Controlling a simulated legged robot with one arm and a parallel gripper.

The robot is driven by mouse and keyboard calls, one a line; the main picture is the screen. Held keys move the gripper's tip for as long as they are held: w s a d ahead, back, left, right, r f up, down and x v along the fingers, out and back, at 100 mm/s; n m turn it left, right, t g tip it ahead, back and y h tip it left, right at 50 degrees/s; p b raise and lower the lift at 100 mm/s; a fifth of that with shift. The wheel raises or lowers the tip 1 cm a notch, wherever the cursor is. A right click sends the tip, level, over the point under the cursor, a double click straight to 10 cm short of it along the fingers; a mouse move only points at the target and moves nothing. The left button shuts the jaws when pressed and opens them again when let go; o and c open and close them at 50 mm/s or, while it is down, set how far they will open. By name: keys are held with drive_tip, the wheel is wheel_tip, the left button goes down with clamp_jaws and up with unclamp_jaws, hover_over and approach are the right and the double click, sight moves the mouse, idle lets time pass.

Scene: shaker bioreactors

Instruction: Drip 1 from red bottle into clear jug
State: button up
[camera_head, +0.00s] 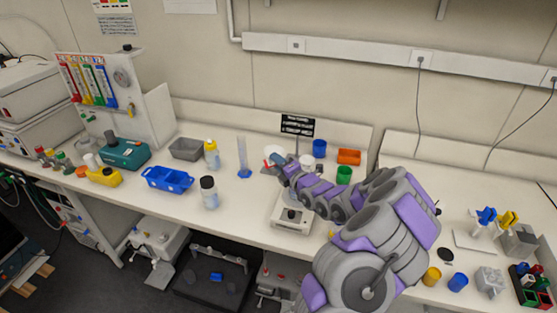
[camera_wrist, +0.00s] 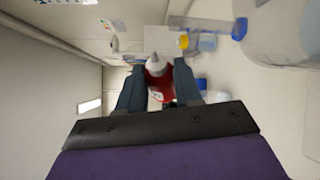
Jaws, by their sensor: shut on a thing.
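The red bottle (camera_wrist: 160,86) with a white nozzle is held between the two fingers of my gripper (camera_wrist: 158,90) in the wrist view. In the head view a small red part of the bottle (camera_head: 269,163) shows at the tip of my gripper (camera_head: 276,161), above the bench and over the stirrer area. The bottle looks tilted, with its nozzle away from my palm. A large clear vessel (camera_wrist: 285,38), probably the clear jug, fills the upper right of the wrist view, close to the bottle but apart from it. I cannot make out drops or a liquid level.
A clear cylinder with a blue base (camera_head: 243,161) stands left of my gripper. A white stirrer plate (camera_head: 293,217) is below my arm. Green (camera_head: 344,175) and blue (camera_head: 320,148) cups stand behind.

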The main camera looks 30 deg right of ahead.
drive_tip(key=shift+r, duration=0.15)
drive_tip(key=shift+s+d+r+m+t+p, duration=0.2)
drive_tip(key=shift+s+d+m+t+p, duration=0.15)
drive_tip(key=shift+d+m+p, duration=0.55)
drive_tip(key=shift+s+d+r+m+t+p, duration=0.3)
drive_tip(key=shift+d+m+t+p, duration=0.1)
drive_tip(key=shift+d+m+p, duration=0.55)
drive_tip(key=shift+s+d+r+m+t+p, duration=0.15)
drive_tip(key=shift+s+d+m+t+p, duration=0.2)
drive_tip(key=shift+d+m+p, duration=0.55)
drive_tip(key=shift+a+m+b, duration=0.15)
drive_tip(key=shift+m+b, duration=0.2)
drive_tip(key=shift+b, duration=0.05)
drive_tip(key=shift+r+m+t+h+b, duration=0.2)
drive_tip(key=shift+m+t+h+b, duration=0.25)
drive_tip(key=shift+m, duration=0.35)
drive_tip(key=shift+r+m+t+h+b, duration=0.15)
drive_tip(key=shift+m+h+b, duration=0.1)
drive_tip(key=shift+m+b, duration=0.45)
